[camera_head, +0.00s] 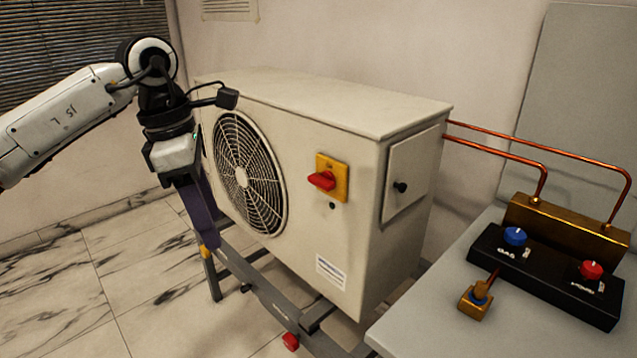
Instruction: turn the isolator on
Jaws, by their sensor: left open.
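The isolator (332,178) is a red rotary handle on a yellow plate, on the front face of a cream outdoor unit (345,115), right of its round fan grille. The red handle lies roughly level and sticks out toward the left. My left gripper (206,250) hangs downward in front of the unit's left part, well left of the isolator and apart from it. Its jaws are open and it holds nothing that I can see. My right gripper is out of view.
A grey table (415,325) at right bears a black and brass manifold (545,270) with a blue knob (514,236) and a red knob (590,270). Copper pipes (500,150) run from it to the unit. The unit stands on a dark frame (270,300). Marble floor at left is clear.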

